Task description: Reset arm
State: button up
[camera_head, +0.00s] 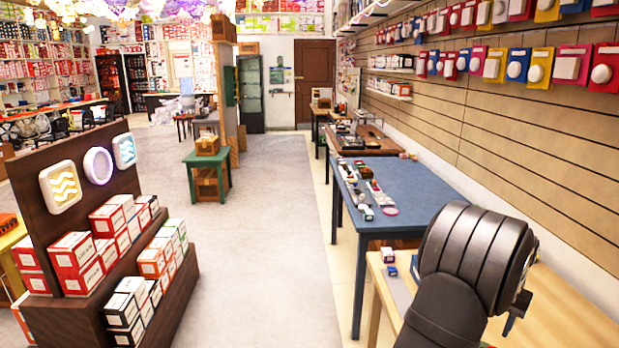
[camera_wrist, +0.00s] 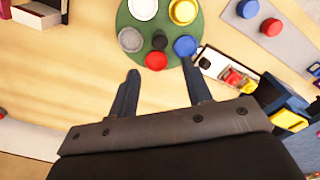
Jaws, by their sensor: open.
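My gripper (camera_wrist: 161,72) shows in the wrist view with its two dark blue fingers spread apart and nothing between them. It is above a light wooden tabletop (camera_wrist: 60,85). A round green mat (camera_wrist: 158,22) with several coloured round pieces lies just beyond the fingertips. In the head view my arm rises at the lower right over the wooden table (camera_head: 565,310), and most of the gripper is hidden behind it.
A blue table (camera_head: 405,190) with small items stands beyond my arm. A slatted wall (camera_head: 520,130) with hanging packages runs along the right. A display stand (camera_head: 60,190) with boxes is at the left. The grey floor (camera_head: 265,240) between is clear.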

notch_tip(320, 180, up, 9)
notch_tip(320, 180, down, 17)
jog(key=shift+f, duration=0.5)
jog(key=m, duration=0.5)
jog(key=shift+r, duration=0.1)
jog(key=shift+m, duration=2)
jog(key=shift+o, duration=1.2)
